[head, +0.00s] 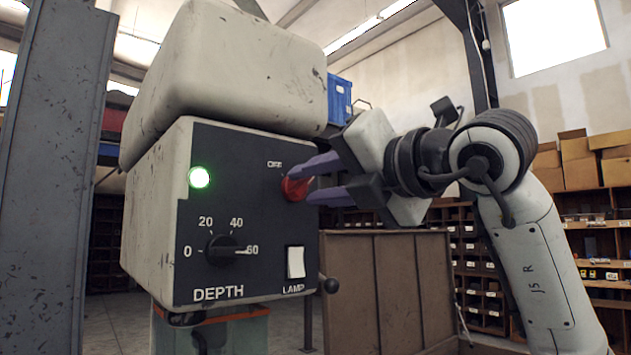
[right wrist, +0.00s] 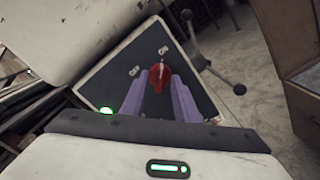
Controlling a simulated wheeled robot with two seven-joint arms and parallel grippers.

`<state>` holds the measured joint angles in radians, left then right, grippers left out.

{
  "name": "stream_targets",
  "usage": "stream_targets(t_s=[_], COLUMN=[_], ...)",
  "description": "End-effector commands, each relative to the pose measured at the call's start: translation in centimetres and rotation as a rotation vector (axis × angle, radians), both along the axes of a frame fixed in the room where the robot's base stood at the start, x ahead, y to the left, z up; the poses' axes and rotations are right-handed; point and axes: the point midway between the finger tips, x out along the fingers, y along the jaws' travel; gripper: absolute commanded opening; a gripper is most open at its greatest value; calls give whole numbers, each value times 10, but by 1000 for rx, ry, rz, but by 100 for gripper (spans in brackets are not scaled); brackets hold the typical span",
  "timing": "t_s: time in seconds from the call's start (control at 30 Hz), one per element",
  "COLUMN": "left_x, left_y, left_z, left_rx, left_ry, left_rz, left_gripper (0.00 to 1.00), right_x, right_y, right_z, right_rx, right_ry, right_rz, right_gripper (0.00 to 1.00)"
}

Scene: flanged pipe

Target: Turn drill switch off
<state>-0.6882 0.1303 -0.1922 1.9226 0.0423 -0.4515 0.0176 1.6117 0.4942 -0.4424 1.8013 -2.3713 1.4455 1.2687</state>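The drill's boxy head has a dark control panel (head: 230,215) with a lit green lamp (head: 199,177). A red rotary switch (head: 293,189) sits at its upper right, by the label OFF. In the right wrist view the red switch (right wrist: 160,77) has a pale mark toward the label at top, which seems to read ON; the other label is to the left. My right gripper (head: 299,183) is at the switch, its purple fingers apart, one to each side of it. I cannot tell whether they touch it. My left gripper is out of view.
Below on the panel are a DEPTH dial (head: 222,250) and a white LAMP rocker (head: 295,262). A lever with a black ball (head: 331,286) sticks out at the lower right. A brown cabinet (head: 385,280) and shelves with boxes (head: 580,165) stand behind.

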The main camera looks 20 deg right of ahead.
Motion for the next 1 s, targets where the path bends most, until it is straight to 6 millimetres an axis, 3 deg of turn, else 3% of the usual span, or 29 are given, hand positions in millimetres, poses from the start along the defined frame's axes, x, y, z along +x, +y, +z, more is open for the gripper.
stream_targets(t_s=[0.1,0.27,0.67,1.0], left_x=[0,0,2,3], left_y=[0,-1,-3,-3], left_z=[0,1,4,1], left_rx=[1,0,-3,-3], left_ry=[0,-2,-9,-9], left_rz=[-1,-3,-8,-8], left_gripper=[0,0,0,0], right_x=[0,0,0,0], right_y=[0,0,-1,-1], right_z=[0,0,-1,0], right_rx=[0,0,-44,-264], right_ry=[0,0,-15,-96], right_rz=[0,0,-2,-3], right_gripper=[25,0,0,0])
